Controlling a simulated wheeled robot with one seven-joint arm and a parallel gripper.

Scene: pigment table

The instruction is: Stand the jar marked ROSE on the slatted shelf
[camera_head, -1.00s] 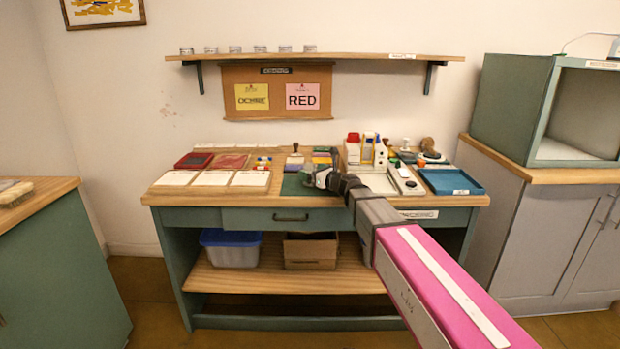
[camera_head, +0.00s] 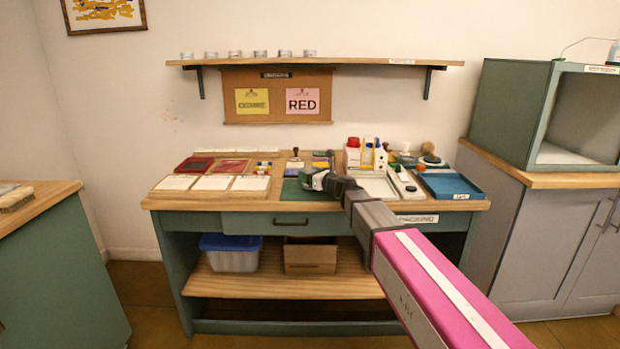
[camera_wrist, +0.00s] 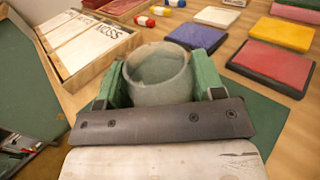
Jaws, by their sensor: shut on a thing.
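My gripper (camera_wrist: 160,92) is shut on a clear, open-topped glass jar (camera_wrist: 158,72), with a green finger on each side of it. The jar looks upright, over or on a dark green mat (camera_wrist: 262,118); I cannot tell whether it touches the mat. No ROSE label shows on it. In the head view my gripper (camera_head: 308,183) is low at the middle of the table, and the jar cannot be made out. A wall shelf (camera_head: 350,62) holds several small jars, and a lower shelf (camera_head: 340,286) runs under the table. I cannot make out slats on either.
Stamp pads, red (camera_wrist: 272,65) and yellow (camera_wrist: 285,31), lie beyond the jar. A tray of labelled cards (camera_wrist: 88,45) stands left of it. A bottle rack (camera_head: 365,157) and a blue tray (camera_head: 450,185) are to the right. A blue-lidded bin (camera_head: 231,252) and a box (camera_head: 310,254) occupy the lower shelf.

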